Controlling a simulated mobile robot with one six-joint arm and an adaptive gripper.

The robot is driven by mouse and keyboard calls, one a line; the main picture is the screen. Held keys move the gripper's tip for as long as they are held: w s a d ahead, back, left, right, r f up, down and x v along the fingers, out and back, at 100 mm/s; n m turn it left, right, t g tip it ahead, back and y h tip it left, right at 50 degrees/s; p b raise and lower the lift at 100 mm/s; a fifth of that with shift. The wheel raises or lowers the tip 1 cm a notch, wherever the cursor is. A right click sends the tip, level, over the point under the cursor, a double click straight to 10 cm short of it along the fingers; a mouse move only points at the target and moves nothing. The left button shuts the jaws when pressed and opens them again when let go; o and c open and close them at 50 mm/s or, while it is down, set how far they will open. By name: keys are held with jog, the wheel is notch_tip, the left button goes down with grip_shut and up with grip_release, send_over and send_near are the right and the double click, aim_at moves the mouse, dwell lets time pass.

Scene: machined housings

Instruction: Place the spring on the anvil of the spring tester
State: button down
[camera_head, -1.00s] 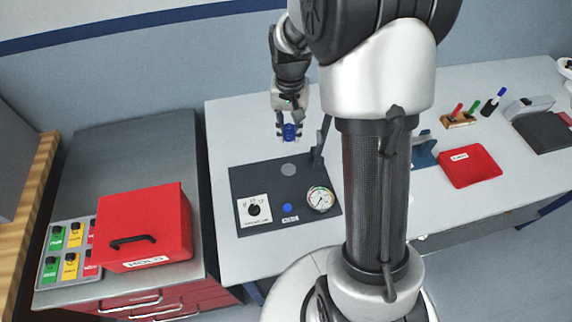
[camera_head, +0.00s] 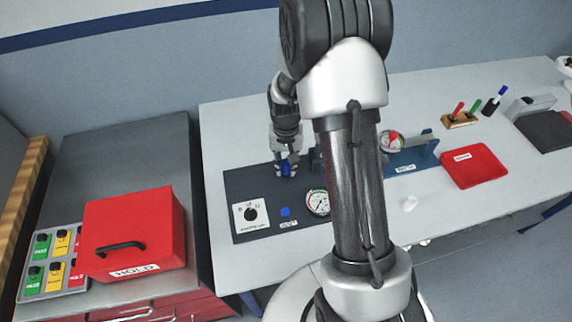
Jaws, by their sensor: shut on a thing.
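My gripper (camera_head: 287,174) points down and is shut on the blue spring (camera_head: 286,169). It holds the spring over the back part of the dark base plate of the spring tester (camera_head: 268,194). The round grey anvil is hidden behind the gripper and spring. I cannot tell whether the spring touches the anvil. The tester's upright is mostly hidden behind my arm.
A red HOLD box (camera_head: 135,232) and a button panel (camera_head: 50,260) stand on the grey cabinet at left.

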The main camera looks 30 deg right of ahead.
jog(key=shift+f, duration=0.1)
jog(key=c, duration=1.4)
grip_release()
jog(key=shift+o, duration=0.2)
